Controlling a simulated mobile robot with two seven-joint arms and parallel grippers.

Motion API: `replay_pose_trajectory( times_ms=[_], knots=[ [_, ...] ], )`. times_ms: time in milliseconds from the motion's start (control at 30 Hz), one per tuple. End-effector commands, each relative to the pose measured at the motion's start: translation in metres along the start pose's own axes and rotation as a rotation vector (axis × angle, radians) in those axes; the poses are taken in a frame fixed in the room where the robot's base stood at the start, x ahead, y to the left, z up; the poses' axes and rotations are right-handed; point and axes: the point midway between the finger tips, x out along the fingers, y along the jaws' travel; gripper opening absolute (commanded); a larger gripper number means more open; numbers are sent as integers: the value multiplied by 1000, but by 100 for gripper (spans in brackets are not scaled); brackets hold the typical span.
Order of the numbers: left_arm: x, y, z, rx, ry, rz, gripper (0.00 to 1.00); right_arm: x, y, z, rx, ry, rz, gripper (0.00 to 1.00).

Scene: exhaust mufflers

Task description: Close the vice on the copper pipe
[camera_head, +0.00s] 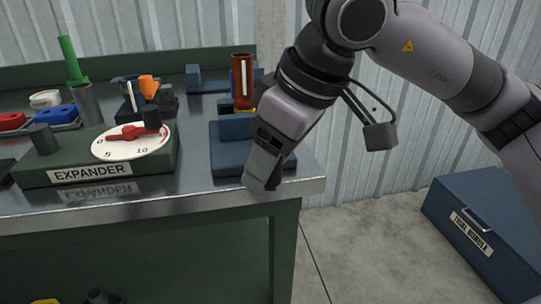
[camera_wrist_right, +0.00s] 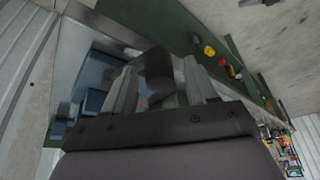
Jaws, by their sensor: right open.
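The blue vice (camera_head: 230,150) sits at the right end of the metal bench top, partly hidden behind my right gripper. A brown-red copper pipe (camera_head: 242,80) stands upright behind the front blue block; whether the jaws touch it I cannot tell. My right gripper (camera_head: 262,170) points down at the vice's right side, near the bench's front edge. In the right wrist view its two fingers (camera_wrist_right: 160,88) are apart, with a dark round part (camera_wrist_right: 157,62) showing between and beyond them. Blue surfaces (camera_wrist_right: 92,101) show left of the fingers. My left gripper is out of view.
The green expander box (camera_head: 100,163) with a white dial (camera_head: 130,142) stands left of the vice. Behind it are an orange funnel-like piece (camera_head: 148,87), a grey cylinder (camera_head: 88,104) and a green post (camera_head: 70,58). A blue toolbox (camera_head: 485,225) stands on the floor at right.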

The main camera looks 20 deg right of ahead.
Motion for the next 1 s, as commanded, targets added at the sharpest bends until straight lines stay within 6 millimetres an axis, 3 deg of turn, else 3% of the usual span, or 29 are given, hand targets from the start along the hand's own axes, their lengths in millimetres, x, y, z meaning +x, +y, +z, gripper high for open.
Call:
replay_pose_trajectory(
  times_ms=[267,500,1000],
  knots=[
    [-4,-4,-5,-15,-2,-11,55,-41,0,-2,1,4,1,57],
    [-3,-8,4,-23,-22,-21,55,-68,0,-1,1,1,1,57],
    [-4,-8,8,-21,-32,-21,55,-71,0,0,0,0,0,57]
  ],
)
